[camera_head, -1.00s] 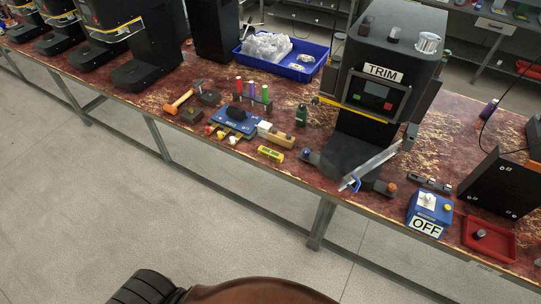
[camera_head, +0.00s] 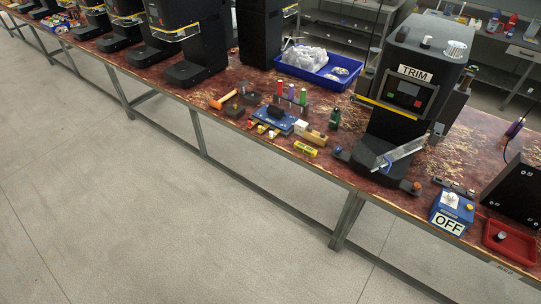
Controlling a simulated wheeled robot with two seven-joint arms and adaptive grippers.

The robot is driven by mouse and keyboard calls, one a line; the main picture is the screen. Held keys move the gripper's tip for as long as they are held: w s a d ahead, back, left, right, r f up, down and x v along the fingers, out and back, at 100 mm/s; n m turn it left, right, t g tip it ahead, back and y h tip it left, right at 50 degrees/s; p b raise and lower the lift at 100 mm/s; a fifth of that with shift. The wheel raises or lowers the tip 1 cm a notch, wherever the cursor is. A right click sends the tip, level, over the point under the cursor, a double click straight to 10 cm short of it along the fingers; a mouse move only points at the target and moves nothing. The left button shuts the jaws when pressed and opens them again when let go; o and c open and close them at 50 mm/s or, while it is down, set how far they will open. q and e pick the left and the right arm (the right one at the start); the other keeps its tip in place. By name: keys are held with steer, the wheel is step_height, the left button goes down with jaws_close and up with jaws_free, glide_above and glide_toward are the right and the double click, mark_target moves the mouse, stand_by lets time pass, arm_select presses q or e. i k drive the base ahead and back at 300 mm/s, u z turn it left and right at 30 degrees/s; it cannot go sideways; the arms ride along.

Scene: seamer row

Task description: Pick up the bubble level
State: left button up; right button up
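The bubble level (camera_head: 305,148) is a small yellow bar with a greenish middle. It lies flat near the front edge of the worn red-brown bench (camera_head: 350,112), left of the black TRIM machine (camera_head: 412,88). Nothing covers it. Neither of my grippers shows in the view.
Behind the level are a blue fixture (camera_head: 268,122) and a wood-handled brush or block (camera_head: 314,136). An orange-handled hammer (camera_head: 224,100) lies farther left. A blue bin (camera_head: 318,66) stands at the back. A blue OFF box (camera_head: 452,212) and red tray (camera_head: 508,243) are at right. The floor (camera_head: 150,210) in front is clear.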

mark_target(304, 149)
steer(key=u, duration=0.5)
steer(key=i, duration=0.65)
steer(key=u, duration=0.3)
